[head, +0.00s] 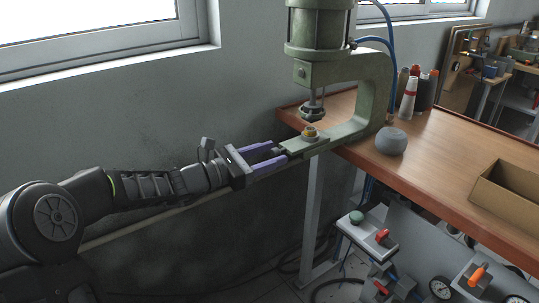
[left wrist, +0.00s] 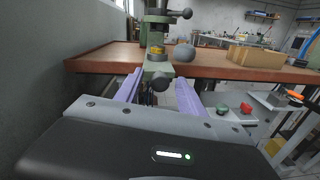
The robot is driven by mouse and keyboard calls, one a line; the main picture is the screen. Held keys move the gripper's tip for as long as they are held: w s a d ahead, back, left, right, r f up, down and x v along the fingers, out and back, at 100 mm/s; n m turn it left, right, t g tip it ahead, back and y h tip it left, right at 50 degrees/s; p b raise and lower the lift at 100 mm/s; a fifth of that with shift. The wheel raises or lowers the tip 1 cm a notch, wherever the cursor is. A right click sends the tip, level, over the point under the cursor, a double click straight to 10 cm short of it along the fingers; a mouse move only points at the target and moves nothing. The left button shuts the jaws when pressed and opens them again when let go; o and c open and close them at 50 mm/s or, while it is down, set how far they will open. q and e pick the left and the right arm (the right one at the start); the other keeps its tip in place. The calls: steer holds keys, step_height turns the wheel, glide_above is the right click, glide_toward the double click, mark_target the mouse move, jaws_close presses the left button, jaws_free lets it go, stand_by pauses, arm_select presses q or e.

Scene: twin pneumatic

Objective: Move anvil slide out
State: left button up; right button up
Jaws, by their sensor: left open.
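The green pneumatic press (head: 372,75) stands at the table's left corner. Its anvil slide (head: 305,146) is a flat greenish plate under the ram (head: 314,108), with a brass-coloured piece (head: 310,132) on top. The slide's dark round knob shows in the left wrist view (left wrist: 160,82), at the slide's near end. My left gripper (head: 279,151) is open, its two purple fingers pointing at the slide. In the left wrist view the fingers (left wrist: 159,90) lie one on each side of the knob, with gaps visible. My right gripper is not in view.
The wooden table (head: 430,180) holds a grey rounded object (head: 391,141), several bottles or cones (head: 409,95) and a cardboard box (head: 508,190). A control box with green and red buttons (head: 367,236) sits below the table edge. A grey wall is behind my arm.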

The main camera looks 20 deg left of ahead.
arm_select(q)
steer(key=shift+c, duration=0.4)
jaws_close()
stand_by(0.9)
